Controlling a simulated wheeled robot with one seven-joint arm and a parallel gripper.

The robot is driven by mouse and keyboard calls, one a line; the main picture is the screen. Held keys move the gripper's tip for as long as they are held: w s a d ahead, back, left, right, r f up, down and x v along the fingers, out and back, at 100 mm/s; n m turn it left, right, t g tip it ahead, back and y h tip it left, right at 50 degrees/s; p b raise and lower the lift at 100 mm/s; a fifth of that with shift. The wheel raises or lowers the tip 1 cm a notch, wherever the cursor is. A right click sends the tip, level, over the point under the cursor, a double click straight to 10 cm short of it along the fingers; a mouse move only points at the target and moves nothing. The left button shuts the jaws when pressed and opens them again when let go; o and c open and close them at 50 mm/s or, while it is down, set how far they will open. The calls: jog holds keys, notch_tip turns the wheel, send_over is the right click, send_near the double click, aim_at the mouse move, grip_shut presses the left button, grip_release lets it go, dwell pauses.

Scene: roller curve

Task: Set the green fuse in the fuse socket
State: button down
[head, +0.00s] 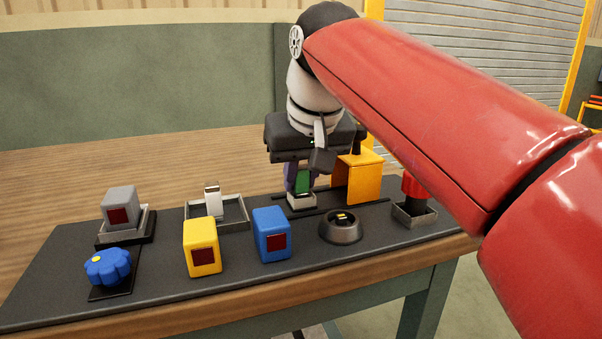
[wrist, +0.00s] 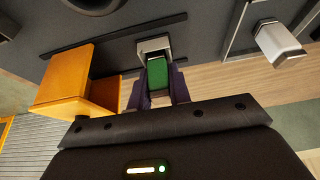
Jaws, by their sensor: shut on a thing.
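The green fuse (head: 303,181) is held between the two dark purple fingers of my gripper (head: 301,186). The wrist view also shows the green fuse (wrist: 158,78) between the fingers of my gripper (wrist: 162,91). A small light grey socket (head: 301,203) stands on the dark mat directly below the fuse. In the wrist view the socket (wrist: 153,45) lies just beyond the fuse's far end. The fuse's lower end is at the socket's mouth; I cannot tell how far inside it is.
An orange block-shaped holder (head: 358,178) stands close to the right of my gripper. A grey tray with a white piece (head: 213,203) is to the left. Yellow (head: 201,247) and blue (head: 271,235) boxes, a round dark dish (head: 341,228) and a blue knob (head: 107,267) stand in front.

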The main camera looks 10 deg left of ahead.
aim_at(303, 188)
jog(key=shift+s+d+f+b, duration=0.1)
jog(key=shift+f+b, duration=0.1)
jog(key=shift+f, duration=0.65)
jog(key=shift+s+f+b, duration=0.1)
jog(key=shift+f+b, duration=0.05)
jog(key=shift+f, duration=0.7)
jog(key=c, duration=1.5)
grip_release()
jog(key=shift+c, duration=0.6)
jog(key=shift+o, duration=0.3)
jog(key=shift+r, duration=0.15)
jog(key=shift+o, duration=0.2)
notch_tip(303, 188, up, 4)
jog(key=p, duration=0.4)
jog(key=shift+w+f, duration=0.1)
jog(key=shift+f, duration=0.15)
jog(key=shift+o, duration=0.9)
jog(key=shift+r+p, duration=0.3)
jog(key=shift+r, duration=0.1)
jog(key=shift+r+p, duration=0.45)
jog(key=shift+r, duration=1.2)
